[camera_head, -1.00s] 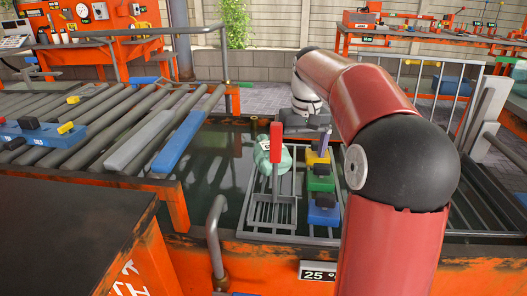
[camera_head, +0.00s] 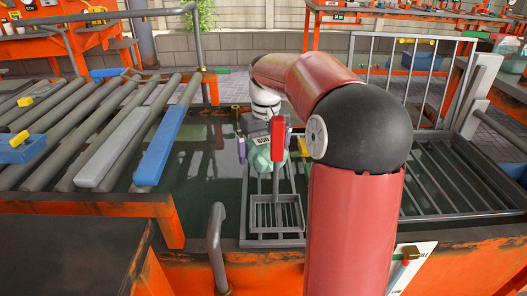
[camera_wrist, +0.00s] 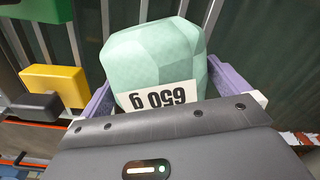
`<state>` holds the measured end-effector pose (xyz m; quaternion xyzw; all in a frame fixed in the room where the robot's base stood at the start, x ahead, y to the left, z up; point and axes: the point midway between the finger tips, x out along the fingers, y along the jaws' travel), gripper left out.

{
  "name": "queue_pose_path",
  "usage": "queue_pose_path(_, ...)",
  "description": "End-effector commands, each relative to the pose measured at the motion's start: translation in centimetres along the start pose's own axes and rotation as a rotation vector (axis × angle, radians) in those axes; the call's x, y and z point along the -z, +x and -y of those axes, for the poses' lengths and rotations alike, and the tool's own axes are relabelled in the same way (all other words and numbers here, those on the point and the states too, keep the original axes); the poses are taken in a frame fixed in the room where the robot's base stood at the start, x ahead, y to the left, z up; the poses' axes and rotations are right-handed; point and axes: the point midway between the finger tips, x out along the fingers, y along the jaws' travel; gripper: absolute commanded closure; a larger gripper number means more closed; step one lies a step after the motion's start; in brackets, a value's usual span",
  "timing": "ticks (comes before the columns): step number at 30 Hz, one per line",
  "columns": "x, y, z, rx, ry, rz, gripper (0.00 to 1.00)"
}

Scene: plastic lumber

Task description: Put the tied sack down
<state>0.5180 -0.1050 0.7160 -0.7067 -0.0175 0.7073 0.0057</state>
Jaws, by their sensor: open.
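The tied sack is a mint-green faceted lump with a "650 g" label. In the wrist view the sack (camera_wrist: 160,65) sits between the lavender fingers of my gripper (camera_wrist: 163,85), one on each side, with the jaws open. In the head view the sack (camera_head: 260,160) shows low under my gripper (camera_head: 262,150), partly hidden by a red handle. Its tie is not visible. I cannot tell whether the fingers touch it, or whether it rests on the grate beneath.
A wire basket (camera_head: 275,216) with an upright red handle (camera_head: 277,138) stands just in front of the sack. A yellow block (camera_wrist: 55,85) is close beside the gripper. A slatted rack (camera_head: 440,190) lies right; a roller conveyor (camera_head: 60,135) lies left. Dark tank space (camera_head: 205,190) is open between.

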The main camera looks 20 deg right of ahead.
Motion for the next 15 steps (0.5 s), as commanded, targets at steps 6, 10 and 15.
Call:
queue_pose_path(6,-0.01,0.95,0.01,0.0,0.0,-0.001,0.0)
queue_pose_path(10,-0.01,0.93,0.01,0.0,0.0,-0.001,0.01)
queue_pose_path(15,-0.01,0.92,0.01,0.0,0.0,-0.001,0.24)
